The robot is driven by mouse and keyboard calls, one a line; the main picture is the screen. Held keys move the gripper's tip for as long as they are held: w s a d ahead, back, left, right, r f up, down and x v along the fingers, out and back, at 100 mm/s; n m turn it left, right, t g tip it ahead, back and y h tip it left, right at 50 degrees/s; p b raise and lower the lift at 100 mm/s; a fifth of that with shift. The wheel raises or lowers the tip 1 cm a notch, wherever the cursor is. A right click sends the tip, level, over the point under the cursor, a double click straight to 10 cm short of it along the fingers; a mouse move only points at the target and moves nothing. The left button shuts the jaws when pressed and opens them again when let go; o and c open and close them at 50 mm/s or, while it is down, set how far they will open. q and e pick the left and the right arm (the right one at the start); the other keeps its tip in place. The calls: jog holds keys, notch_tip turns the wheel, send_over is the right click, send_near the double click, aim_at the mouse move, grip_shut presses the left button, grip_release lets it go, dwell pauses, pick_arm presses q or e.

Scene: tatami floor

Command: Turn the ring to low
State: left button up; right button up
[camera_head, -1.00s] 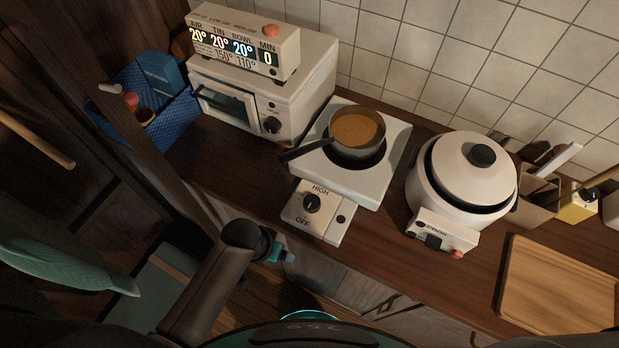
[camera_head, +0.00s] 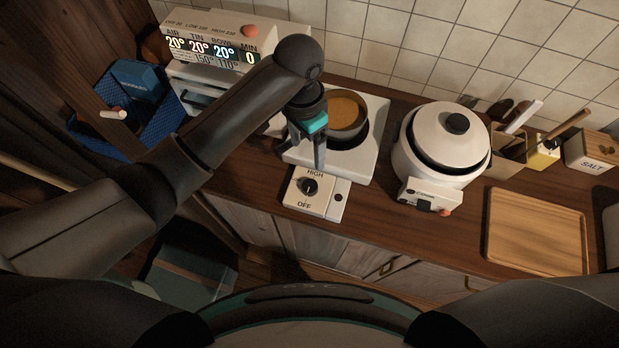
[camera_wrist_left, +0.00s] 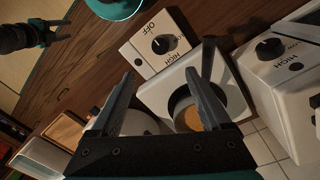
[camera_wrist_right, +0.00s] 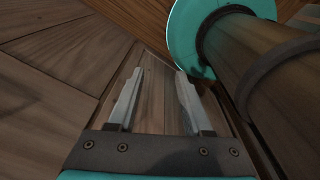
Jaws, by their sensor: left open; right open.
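The ring is a white hot plate (camera_head: 368,135) on the counter, with a dark pan (camera_head: 347,118) of brown liquid on it. Its black control knob (camera_head: 310,186) sits on the front panel, between the words HIGH and OFF. The knob's pointer is too small to read. My left gripper (camera_head: 312,158) points down just behind the panel, open and empty, apart from the knob. In the left wrist view the knob (camera_wrist_left: 161,44) shows beyond and between the spread fingers. My right gripper (camera_wrist_right: 160,73) is open and empty over wooden boards.
An oven (camera_head: 187,80) with a lit display stands left of the hot plate, partly behind my left arm. A white rice cooker (camera_head: 440,145) stands close on the right. A wooden board (camera_head: 537,232) lies further right. The counter before the rice cooker is clear.

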aim_at(310, 185)
pick_arm(q)
jog(key=f+b, duration=0.1)
jog(key=f, duration=0.8)
jog(key=f+b, duration=0.1)
jog(key=f, duration=0.3)
jog(key=shift+s+d+f+b, duration=0.25)
jog(key=shift+s+f+b, duration=0.05)
jog(key=shift+s, duration=0.05)
jog(key=shift+f, duration=0.75)
grip_shut()
